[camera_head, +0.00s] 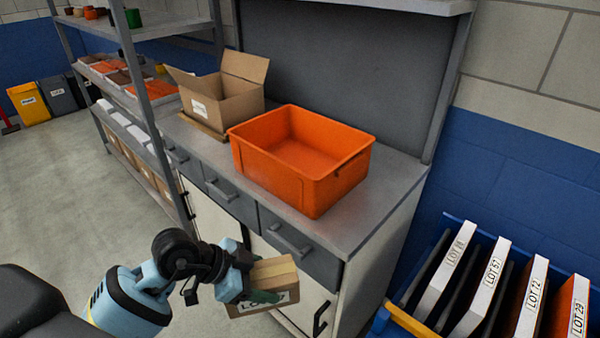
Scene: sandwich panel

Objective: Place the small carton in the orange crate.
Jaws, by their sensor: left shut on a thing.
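The small carton (274,271) is brown with a paler tape strip along its top and dark print on its side. My left gripper (262,292) is shut on it and holds it in front of the cabinet, lower than the counter top in the picture. The orange crate (342,186) stands on the grey counter, is open at the top and looks empty inside. The carton is apart from the crate, nearer to me and below it in the picture. My right gripper is not in view.
An open cardboard box (222,98) stands on the counter (378,195) left of the crate. Below are drawers and doors with handles. A blue rack (432,240) with labelled panels stands at the right. Loaded shelves (128,75) stand at the left.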

